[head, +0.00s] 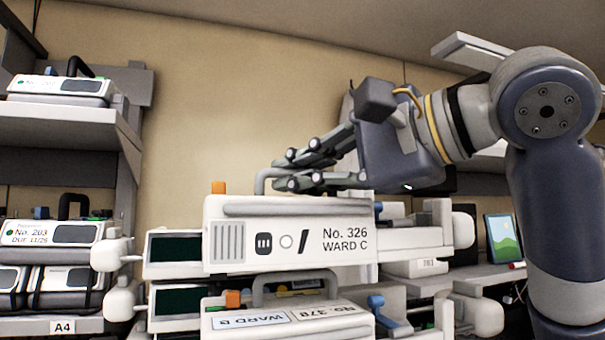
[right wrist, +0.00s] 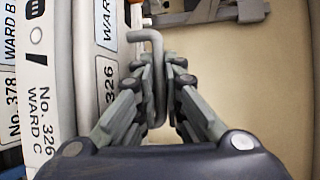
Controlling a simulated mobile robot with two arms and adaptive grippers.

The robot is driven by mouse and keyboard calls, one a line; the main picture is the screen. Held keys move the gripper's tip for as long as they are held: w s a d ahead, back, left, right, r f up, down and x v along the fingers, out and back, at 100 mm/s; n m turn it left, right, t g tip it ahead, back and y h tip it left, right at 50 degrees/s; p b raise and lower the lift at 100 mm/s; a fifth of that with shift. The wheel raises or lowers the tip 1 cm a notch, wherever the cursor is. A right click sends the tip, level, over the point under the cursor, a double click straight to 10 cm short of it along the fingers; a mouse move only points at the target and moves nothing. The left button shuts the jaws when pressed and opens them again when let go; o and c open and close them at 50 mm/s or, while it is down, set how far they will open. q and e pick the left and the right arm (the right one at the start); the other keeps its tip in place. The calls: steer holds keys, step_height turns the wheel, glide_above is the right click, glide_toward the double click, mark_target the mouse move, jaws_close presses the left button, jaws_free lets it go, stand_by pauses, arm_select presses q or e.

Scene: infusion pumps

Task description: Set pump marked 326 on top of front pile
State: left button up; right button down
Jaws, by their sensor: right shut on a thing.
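The pump marked No. 326, WARD C (head: 345,256) is a white box with an orange tab on its top left corner. It looks level, its front facing me in the head view. My right gripper (head: 283,173) is shut on its grey top handle (head: 262,181); the right wrist view shows the fingers on both sides of the handle (right wrist: 158,88). Below it is a pump marked No. 378, WARD B (head: 290,318), with its own raised handle. I cannot tell whether the two touch. My left gripper is not in view.
Dark-screened units (head: 174,302) with white side knobs stand behind the held pump. A left shelf (head: 60,125) carries several pumps, one marked No. 203 (head: 50,234).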

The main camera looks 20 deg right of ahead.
steer(key=shift+f+b, duration=0.85)
stand_by(0.3)
steer(key=shift+f+b, duration=0.35)
steer(key=shift+f+b, duration=0.75)
steer(key=shift+f, duration=0.05)
stand_by(0.9)
steer(key=c, duration=1.6)
jaws_free()
steer(key=shift+s, duration=0.1)
steer(key=shift+c, duration=0.2)
steer(key=shift+a+f, duration=0.1)
steer(key=shift+f, duration=0.1)
steer(key=v, duration=1.2)
steer(key=shift+r, duration=0.15)
